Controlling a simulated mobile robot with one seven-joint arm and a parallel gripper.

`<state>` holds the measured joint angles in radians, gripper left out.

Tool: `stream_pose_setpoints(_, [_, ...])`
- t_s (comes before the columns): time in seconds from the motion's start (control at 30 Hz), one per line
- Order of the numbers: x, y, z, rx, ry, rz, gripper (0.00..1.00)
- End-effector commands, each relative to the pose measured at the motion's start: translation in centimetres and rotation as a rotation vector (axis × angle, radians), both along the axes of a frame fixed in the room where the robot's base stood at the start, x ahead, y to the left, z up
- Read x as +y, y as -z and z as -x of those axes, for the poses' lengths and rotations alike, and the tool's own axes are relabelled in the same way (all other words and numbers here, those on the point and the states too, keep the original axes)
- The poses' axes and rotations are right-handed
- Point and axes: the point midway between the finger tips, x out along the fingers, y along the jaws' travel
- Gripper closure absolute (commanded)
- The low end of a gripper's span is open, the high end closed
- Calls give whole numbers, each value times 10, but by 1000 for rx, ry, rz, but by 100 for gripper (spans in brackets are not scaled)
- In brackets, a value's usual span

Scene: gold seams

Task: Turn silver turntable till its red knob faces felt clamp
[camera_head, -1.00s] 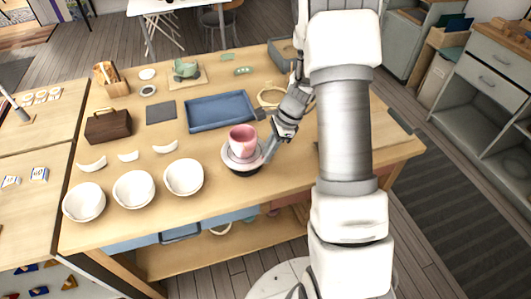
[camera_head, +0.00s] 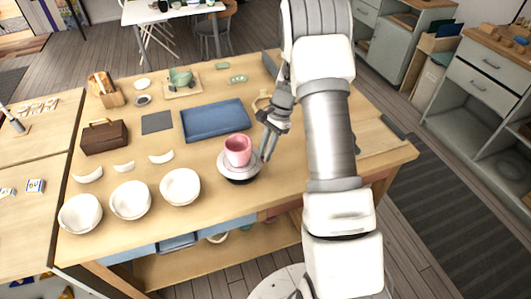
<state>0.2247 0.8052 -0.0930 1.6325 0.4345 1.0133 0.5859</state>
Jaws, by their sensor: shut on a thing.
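The silver turntable (camera_head: 240,178) stands on the wooden table, a pale disc on a dark base. A pink cup (camera_head: 238,150) stands upright on it. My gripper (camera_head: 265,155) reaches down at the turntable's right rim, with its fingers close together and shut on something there. The red knob does not show; the fingers may hide it. I cannot clearly make out the felt clamp. A tan ring-shaped thing (camera_head: 262,102) stands behind my gripper, partly hidden by it.
White bowls (camera_head: 131,200) stand left of the turntable, with curved white pieces (camera_head: 161,157) behind them. A blue tray (camera_head: 215,120) lies behind the turntable. A brown box (camera_head: 104,137) stands at the left. My arm covers the table's right part.

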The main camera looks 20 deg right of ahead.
Motion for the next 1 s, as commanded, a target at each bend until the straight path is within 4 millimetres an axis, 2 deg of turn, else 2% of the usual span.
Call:
stream_pose_setpoints(0.6, [-3,0,-23,0,-285,0,100])
stream_pose_setpoints(1.0, [-3,0,-29,1,-369,-1,100])
